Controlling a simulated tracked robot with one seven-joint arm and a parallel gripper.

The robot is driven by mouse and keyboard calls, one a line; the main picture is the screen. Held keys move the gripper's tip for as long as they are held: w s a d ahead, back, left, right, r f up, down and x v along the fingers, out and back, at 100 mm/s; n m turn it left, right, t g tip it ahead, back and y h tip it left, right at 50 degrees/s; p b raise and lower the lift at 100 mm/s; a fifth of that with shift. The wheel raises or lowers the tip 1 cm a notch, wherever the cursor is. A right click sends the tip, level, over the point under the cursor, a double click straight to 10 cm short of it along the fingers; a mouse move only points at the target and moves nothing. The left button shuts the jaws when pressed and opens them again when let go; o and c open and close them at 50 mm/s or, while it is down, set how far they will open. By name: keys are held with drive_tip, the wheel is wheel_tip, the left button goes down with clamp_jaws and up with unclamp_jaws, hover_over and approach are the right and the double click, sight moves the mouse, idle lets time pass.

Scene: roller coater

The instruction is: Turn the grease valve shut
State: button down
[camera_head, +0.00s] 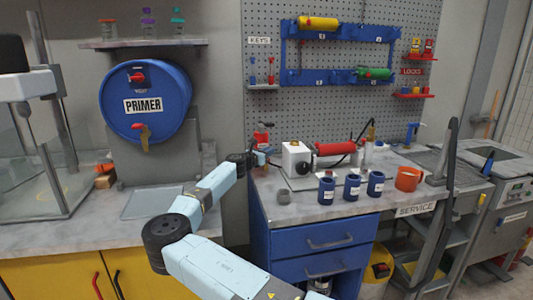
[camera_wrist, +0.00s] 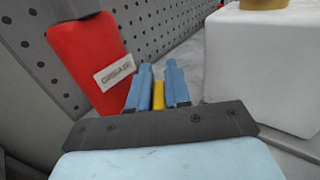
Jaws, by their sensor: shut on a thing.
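A red unit labelled GREASE (camera_wrist: 88,62) stands at the left of the wrist view, just beside my fingers; its red top (camera_head: 262,138) shows at the back of the blue bench in the head view. My gripper (camera_wrist: 158,72) has its blue fingers shut on a narrow yellow piece (camera_wrist: 158,95), which looks like the grease valve's handle. The fingers hide most of this piece, so its angle cannot be told. In the head view my gripper (camera_head: 260,158) is small beside the white block, and the yellow piece cannot be made out there.
A white block (camera_head: 297,158) stands close to the right of my gripper, with a red roller (camera_head: 335,148) beyond. Blue cups (camera_head: 351,188) and an orange mug (camera_head: 408,179) stand along the bench front. A pegboard (camera_head: 350,100) rises behind. A blue PRIMER drum (camera_head: 172,88) is at left.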

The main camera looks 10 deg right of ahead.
drive_tip(key=m+g+h, duration=0.1)
drive_tip(key=m+g, duration=0.1)
drive_tip(key=g, duration=0.1)
drive_tip(key=m+g+h, duration=0.2)
drive_tip(key=g, duration=0.1)
drive_tip(key=shift+s+r+m, duration=0.1)
drive_tip(key=shift+s+m, duration=0.1)
drive_tip(key=shift+m, duration=0.1)
drive_tip(key=shift+s+d+m+g+h, duration=0.2)
drive_tip(key=shift+m+g, duration=0.5)
drive_tip(key=shift+g, duration=0.5)
drive_tip(key=shift+s+a+m+g+h, duration=0.1)
drive_tip(key=shift+m+g+h, duration=0.2)
drive_tip(key=shift+m+g, duration=0.65)
drive_tip(key=shift+g, duration=0.75)
drive_tip(key=c, duration=1.2)
unclamp_jaws()
drive_tip(key=shift+o, duration=0.2)
